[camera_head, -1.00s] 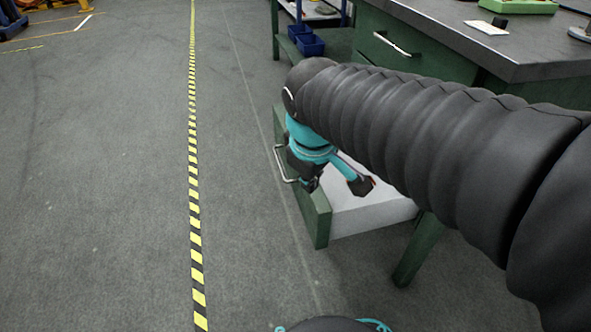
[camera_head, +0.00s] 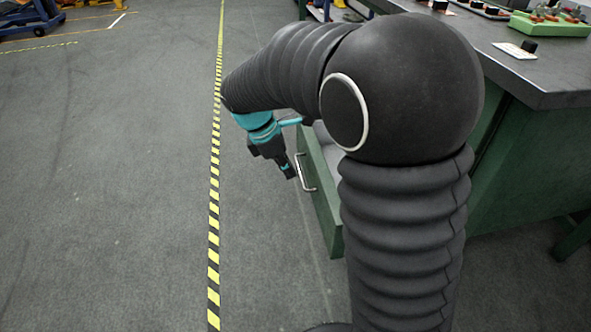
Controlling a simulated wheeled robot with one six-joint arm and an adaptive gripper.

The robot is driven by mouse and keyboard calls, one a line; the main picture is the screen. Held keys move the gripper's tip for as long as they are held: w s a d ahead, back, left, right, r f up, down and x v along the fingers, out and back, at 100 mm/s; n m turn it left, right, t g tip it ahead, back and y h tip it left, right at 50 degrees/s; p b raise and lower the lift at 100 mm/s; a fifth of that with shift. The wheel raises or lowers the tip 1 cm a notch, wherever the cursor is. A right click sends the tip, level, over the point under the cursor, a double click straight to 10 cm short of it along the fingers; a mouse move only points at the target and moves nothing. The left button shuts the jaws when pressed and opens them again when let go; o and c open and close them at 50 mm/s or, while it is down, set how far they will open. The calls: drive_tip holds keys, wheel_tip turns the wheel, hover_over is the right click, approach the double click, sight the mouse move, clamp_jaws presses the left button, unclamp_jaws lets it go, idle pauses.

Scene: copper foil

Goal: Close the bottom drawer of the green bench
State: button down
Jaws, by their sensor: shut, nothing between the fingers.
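The green bench (camera_head: 530,165) stands on the right under a dark grey worktop. Its bottom drawer (camera_head: 321,195) is pulled out to the left, with a green front and a metal bar handle (camera_head: 305,172). Most of the drawer's inside is hidden behind my arm. My gripper (camera_head: 290,172) points down just left of the drawer front, close to the handle, outside the drawer. It looks shut and empty. I cannot tell whether it touches the handle.
A yellow and black floor stripe (camera_head: 214,200) runs along the left of my gripper. The grey floor (camera_head: 110,200) beyond it is clear.

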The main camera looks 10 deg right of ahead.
drive_tip(key=b, duration=0.1)
approach(323, 200)
wheel_tip(323, 200, down, 4)
drive_tip(key=a, duration=0.2)
drive_tip(key=shift+w+d+b, duration=0.15)
drive_tip(key=shift+d+b, duration=0.15)
drive_tip(key=shift+d, duration=1.45)
